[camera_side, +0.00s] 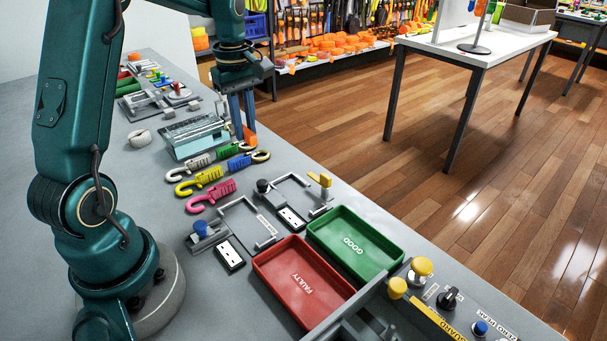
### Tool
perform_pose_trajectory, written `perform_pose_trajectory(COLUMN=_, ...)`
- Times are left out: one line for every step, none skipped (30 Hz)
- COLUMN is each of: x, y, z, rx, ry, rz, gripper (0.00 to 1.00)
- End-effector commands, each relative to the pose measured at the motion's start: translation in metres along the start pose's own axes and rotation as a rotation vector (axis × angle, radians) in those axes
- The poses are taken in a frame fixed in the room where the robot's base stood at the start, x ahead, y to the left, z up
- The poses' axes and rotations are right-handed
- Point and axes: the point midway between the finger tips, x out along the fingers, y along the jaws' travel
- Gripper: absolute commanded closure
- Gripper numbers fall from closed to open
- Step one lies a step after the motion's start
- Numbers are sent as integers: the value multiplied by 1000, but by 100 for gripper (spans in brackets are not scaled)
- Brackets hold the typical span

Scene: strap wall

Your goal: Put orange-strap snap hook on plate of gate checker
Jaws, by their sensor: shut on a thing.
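My gripper (243,137) points down at the far side of the bench, next to the teal-framed fixture. It is shut on the orange-strap snap hook (237,116). Orange shows between and just below the fingers; the metal hook part is mostly hidden. I cannot tell whether the held piece touches the bench. Two bracket fixtures with grey frames and knobs stand nearer the camera, one with a blue knob (200,229) and one with a black knob (262,186). I cannot tell which fixture is the gate checker.
A red FAULTY tray (302,283) and a green GOOD tray (354,243) stand nearer. A teal-framed fixture (195,136) is just left of the gripper.

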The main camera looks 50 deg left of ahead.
Motion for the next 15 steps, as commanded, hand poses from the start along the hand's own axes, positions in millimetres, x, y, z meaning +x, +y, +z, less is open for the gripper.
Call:
perform_pose_trajectory(x=3, y=10, z=14, rx=-43, ry=-3, rz=0, gripper=100)
perform_pose_trajectory(x=4, y=15, z=22, rx=-75, ry=-4, rz=-1, gripper=100)
perform_pose_trajectory(x=7, y=21, z=33, rx=-114, ry=-6, rz=-2, gripper=100)
perform_pose_trajectory(x=8, y=26, z=43, rx=-137, ry=-7, rz=-2, gripper=100)
perform_pose_trajectory(x=10, y=30, z=53, rx=-156, ry=-9, rz=-5, gripper=100)
perform_pose_trajectory(x=13, y=36, z=66, rx=-172, ry=-11, rz=-7, gripper=100)
perform_pose_trajectory(x=14, y=39, z=76, rx=-177, ry=-12, rz=-8, gripper=100)
perform_pose_trajectory(x=16, y=41, z=85, rx=-169, ry=-13, rz=-11, gripper=100)
perform_pose_trajectory(x=18, y=44, z=96, rx=-148, ry=-15, rz=-14, gripper=100)
perform_pose_trajectory(x=19, y=45, z=103, rx=-129, ry=-16, rz=-16, gripper=100)
perform_pose_trajectory(x=21, y=46, z=109, rx=-107, ry=-16, rz=-18, gripper=100)
perform_pose_trajectory(x=22, y=47, z=117, rx=-83, ry=-18, rz=-22, gripper=100)
perform_pose_trajectory(x=23, y=47, z=122, rx=-69, ry=-18, rz=-24, gripper=100)
perform_pose_trajectory(x=24, y=47, z=126, rx=-56, ry=-19, rz=-27, gripper=100)
perform_pose_trajectory(x=25, y=47, z=130, rx=-44, ry=-19, rz=-29, gripper=100)
